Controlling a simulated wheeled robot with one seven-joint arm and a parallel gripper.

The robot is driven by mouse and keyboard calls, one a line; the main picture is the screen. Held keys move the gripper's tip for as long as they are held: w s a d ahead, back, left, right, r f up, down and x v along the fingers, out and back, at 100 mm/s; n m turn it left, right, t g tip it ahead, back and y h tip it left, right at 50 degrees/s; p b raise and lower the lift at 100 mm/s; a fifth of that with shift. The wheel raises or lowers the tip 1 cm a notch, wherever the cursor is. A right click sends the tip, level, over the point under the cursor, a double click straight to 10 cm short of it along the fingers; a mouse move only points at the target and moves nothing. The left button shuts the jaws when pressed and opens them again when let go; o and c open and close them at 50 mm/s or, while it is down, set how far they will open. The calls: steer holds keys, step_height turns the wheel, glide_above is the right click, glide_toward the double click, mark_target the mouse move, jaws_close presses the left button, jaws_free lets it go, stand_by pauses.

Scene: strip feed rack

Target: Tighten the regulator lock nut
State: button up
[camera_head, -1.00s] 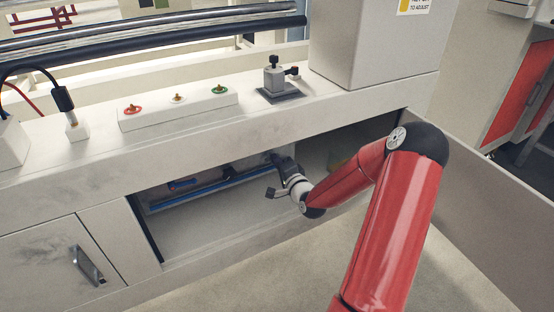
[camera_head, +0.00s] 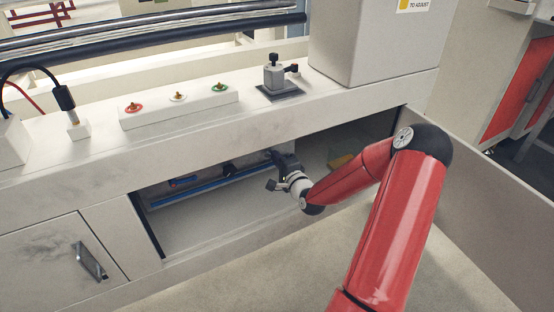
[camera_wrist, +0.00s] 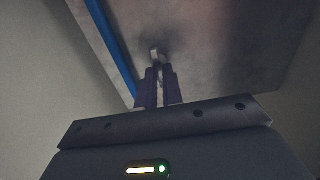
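My gripper (camera_head: 277,157) reaches inside the open cabinet bay, near its back wall under the bench top. In the wrist view its two dark fingers (camera_wrist: 158,78) point at a grey panel and stand close together with a narrow pale gap between them. A small pale metal fitting (camera_wrist: 156,53) shows at the fingertips against the panel; it may be the regulator lock nut, but it is too small and dim to tell. I cannot tell whether the fingers touch or hold it. In the head view the gripper and arm hide that spot.
A blue pipe (camera_head: 205,187) runs along the bay, also in the wrist view (camera_wrist: 112,45). A dark fitting (camera_head: 229,168) sits left of my gripper. An open door (camera_head: 480,200) stands at the right; a closed door (camera_head: 55,265) is left.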

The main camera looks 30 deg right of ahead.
steer(key=o, duration=0.4)
steer(key=s, duration=0.8)
steer(key=shift+d, duration=0.15)
steer(key=shift+w, duration=0.1)
